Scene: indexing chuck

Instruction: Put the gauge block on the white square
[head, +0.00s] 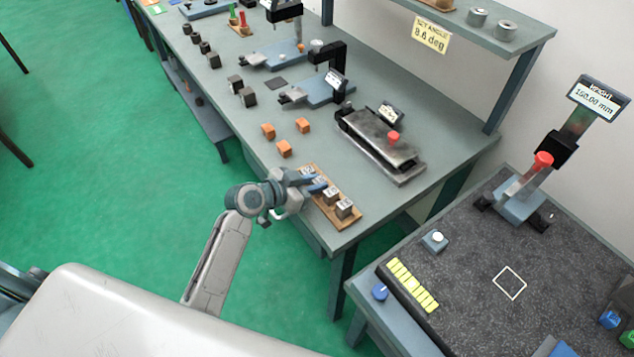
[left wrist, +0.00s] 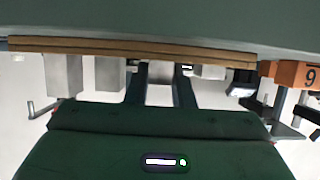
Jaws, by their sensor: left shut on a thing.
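My left gripper (head: 309,181) is over a wooden board (head: 350,224) that holds a row of small grey metal blocks near the front edge of the long bench. It is shut on one grey gauge block, which shows between the fingers in the left wrist view (left wrist: 160,84). The fingers hide most of it in the head view. Other grey blocks (head: 344,208) stand beside it on the board. The white square (head: 509,282) is an empty outline on the dark granite plate at the right. My right gripper is not in view.
Orange blocks (head: 284,149) and a flat fixture with a red knob (head: 393,138) are on the long bench. A gap separates the two tables.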

